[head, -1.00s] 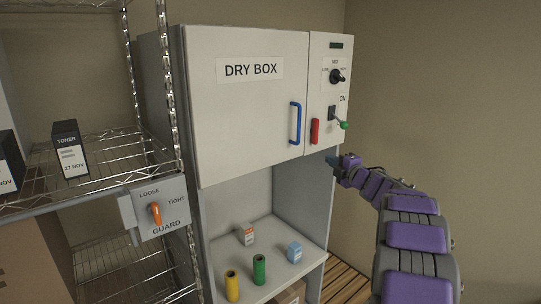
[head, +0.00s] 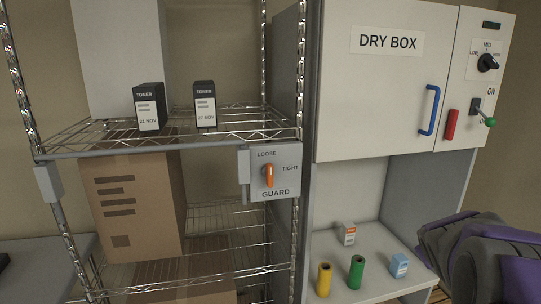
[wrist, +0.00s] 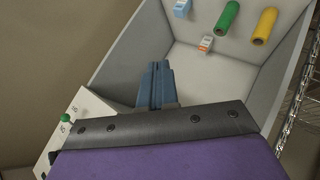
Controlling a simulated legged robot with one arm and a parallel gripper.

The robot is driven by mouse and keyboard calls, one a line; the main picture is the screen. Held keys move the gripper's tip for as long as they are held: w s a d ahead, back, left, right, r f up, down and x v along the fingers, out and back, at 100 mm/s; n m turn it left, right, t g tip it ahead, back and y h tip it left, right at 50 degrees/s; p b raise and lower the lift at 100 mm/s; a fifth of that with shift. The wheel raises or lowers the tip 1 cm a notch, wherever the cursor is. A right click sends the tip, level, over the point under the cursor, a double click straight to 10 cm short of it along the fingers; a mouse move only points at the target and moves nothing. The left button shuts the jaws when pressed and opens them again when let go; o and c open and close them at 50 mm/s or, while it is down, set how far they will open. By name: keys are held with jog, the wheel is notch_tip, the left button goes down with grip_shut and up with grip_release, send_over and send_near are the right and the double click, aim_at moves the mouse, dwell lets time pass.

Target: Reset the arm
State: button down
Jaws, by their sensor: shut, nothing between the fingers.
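My purple arm shows at the lower right of the head view, and its gripper end is out of that frame. In the wrist view my gripper (wrist: 158,85) shows as two blue fingers side by side, shut with nothing between them. It points toward the open shelf bay (wrist: 205,62) below the dry box (head: 388,85). The dry box door with its blue handle (head: 432,110) is closed. The fingers appear apart from the small boxes and rolls in the bay.
The bay holds a yellow roll (head: 324,279), a green roll (head: 356,272), an orange-marked box (head: 347,234) and a blue box (head: 399,265). A wire rack at left carries two toner boxes (head: 149,107) (head: 205,104) and a guard switch (head: 269,175). Cartons stand below.

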jog(key=s+a+f+m+g+y+b, duration=0.1)
jog(key=s+a+f+g+y+b, duration=0.1)
jog(key=s+a+f, duration=0.4)
jog(key=s+a+f+m+g+y+b, duration=0.1)
jog(key=s+a+f+g+y+b, duration=0.1)
jog(key=s+a+f+g, duration=0.2)
jog(key=s+a+f+g+y+b, duration=0.2)
jog(key=s+a+f, duration=0.7)
jog(key=s+a, duration=0.6)
jog(key=shift+s+a+f+m+g+b, duration=0.4)
jog(key=shift+s+g, duration=0.6)
jog(key=shift+s, duration=3.7)
jog(key=shift+d+r, duration=0.1)
jog(key=shift+d, duration=0.35)
